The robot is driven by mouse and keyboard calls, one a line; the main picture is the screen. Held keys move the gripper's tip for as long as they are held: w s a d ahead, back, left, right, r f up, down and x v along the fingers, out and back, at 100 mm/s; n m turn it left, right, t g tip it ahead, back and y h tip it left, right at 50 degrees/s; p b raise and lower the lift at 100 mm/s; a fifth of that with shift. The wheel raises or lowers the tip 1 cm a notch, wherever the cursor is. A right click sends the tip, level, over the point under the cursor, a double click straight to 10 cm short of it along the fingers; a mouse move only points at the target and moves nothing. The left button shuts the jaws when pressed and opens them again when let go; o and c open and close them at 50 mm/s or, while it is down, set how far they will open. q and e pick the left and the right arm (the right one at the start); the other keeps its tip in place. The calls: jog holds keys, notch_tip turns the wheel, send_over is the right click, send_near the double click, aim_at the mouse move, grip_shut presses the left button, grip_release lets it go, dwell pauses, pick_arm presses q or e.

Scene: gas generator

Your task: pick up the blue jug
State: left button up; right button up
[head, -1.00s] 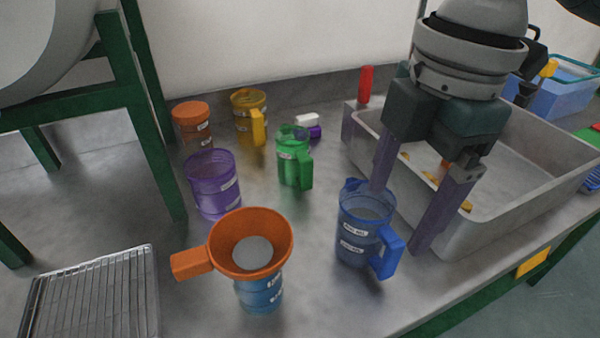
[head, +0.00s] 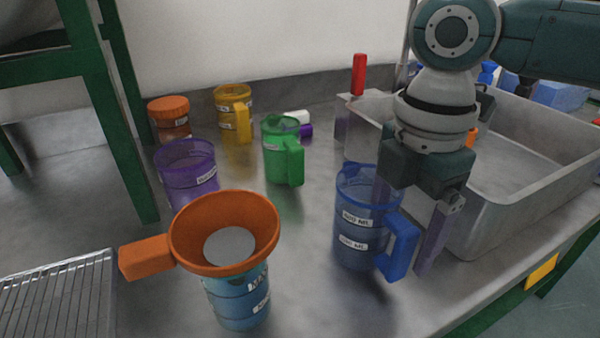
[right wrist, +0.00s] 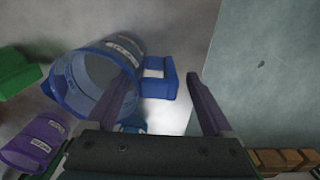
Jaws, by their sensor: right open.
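The blue jug (head: 352,222) stands upright on the metal table near its front right part, with its handle (head: 402,246) facing right. My right gripper (head: 408,226) is open and points down at the handle side of the jug. In the right wrist view the jug (right wrist: 75,85) lies left of centre, and its handle (right wrist: 158,80) shows between the two spread fingers of my right gripper (right wrist: 163,82). One finger overlaps the jug's rim in that view; I cannot tell whether it touches. My left gripper is not in view.
A metal basin (head: 490,225) stands close on the right. An orange funnel (head: 224,232) sits on a light blue container (head: 238,298) at front left. Green (head: 281,150), purple (head: 186,172) and yellow (head: 233,112) jugs stand behind. A wire rack (head: 60,295) lies at left.

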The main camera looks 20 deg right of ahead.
jog(key=shift+f, duration=0.75)
grip_shut()
jog(key=shift+r, duration=0.1)
